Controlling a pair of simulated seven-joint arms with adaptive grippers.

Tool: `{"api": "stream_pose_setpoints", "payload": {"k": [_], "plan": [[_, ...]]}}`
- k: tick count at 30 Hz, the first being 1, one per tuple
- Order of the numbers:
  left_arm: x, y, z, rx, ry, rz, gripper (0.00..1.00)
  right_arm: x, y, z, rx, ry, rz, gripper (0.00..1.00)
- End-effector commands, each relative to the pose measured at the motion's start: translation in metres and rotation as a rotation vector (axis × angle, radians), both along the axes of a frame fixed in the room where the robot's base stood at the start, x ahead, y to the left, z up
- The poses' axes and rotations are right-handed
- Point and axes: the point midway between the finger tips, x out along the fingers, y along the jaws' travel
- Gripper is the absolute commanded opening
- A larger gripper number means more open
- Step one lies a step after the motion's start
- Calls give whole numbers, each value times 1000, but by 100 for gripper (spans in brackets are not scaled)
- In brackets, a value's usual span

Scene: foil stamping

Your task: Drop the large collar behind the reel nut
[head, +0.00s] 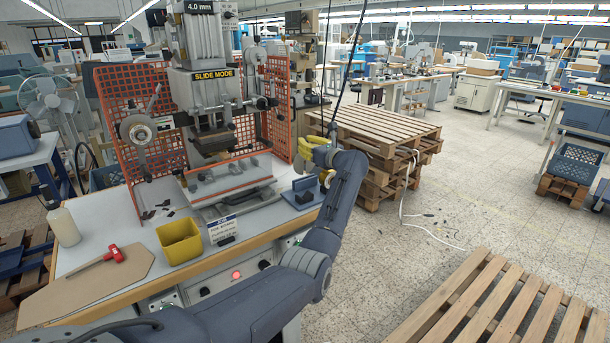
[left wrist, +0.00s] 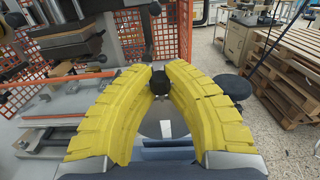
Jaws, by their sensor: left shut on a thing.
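My left gripper (head: 311,152), with yellow ribbed fingers, is at the right side of the stamping press. In the left wrist view its fingers (left wrist: 160,78) close around a small dark round piece (left wrist: 159,86) at their tips. I cannot tell whether this piece is the large collar. A grey disc-like surface shows below it between the fingers. A round reel disc (head: 137,132) is on the press's left side, and a round knob (head: 262,103) is on its right. I cannot make out the reel nut for certain. My right gripper is not in view.
The press (head: 208,87) stands between orange mesh guards (head: 146,112). Stacked pallets (head: 380,127) stand to the right.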

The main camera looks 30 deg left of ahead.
Motion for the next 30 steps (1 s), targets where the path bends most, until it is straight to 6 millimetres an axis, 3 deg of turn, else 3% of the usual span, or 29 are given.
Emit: {"api": "stream_pose_setpoints", "payload": {"k": [30], "plan": [[0, 0, 35, 0, -2, 0, 0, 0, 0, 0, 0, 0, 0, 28]]}}
